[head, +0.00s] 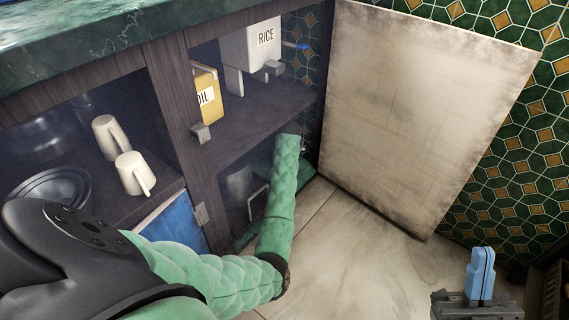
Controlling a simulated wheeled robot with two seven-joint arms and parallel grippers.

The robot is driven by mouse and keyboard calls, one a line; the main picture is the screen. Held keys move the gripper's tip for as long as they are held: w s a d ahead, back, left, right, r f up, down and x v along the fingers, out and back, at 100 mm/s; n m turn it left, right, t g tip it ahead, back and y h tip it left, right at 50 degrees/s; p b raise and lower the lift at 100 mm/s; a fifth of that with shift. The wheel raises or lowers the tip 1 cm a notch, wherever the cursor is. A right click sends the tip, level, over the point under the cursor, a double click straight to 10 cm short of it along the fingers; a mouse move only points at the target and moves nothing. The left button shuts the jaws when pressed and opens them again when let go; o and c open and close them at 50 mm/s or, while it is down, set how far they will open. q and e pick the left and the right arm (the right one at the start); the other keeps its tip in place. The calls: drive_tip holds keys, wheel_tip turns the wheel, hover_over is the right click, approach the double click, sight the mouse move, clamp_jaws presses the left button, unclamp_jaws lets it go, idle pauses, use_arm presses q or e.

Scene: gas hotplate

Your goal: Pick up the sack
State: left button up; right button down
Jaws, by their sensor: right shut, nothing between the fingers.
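A white, box-like package labelled RICE (265,38) stands on the upper shelf of the open cabinet. It is the only thing that could be the sack; its shape does not clearly show one. My left arm, in a green padded sleeve, comes in from the left and bends up in front of the cabinet's lower compartment. Its gripper cannot be made out. My right gripper (481,274), with blue fingers, is at the bottom right. It is shut and empty, well apart from the package.
A yellow OIL package (205,92) stands left of the rice. Two cream mugs (131,173) and a dark plate (52,192) are in the left compartment. The pale cabinet door (415,110) stands open at right. The floor (345,265) is clear in the middle.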

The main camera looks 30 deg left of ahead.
use_arm(q)
drive_tip(key=shift+a, duration=0.1)
drive_tip(key=c, duration=1.6)
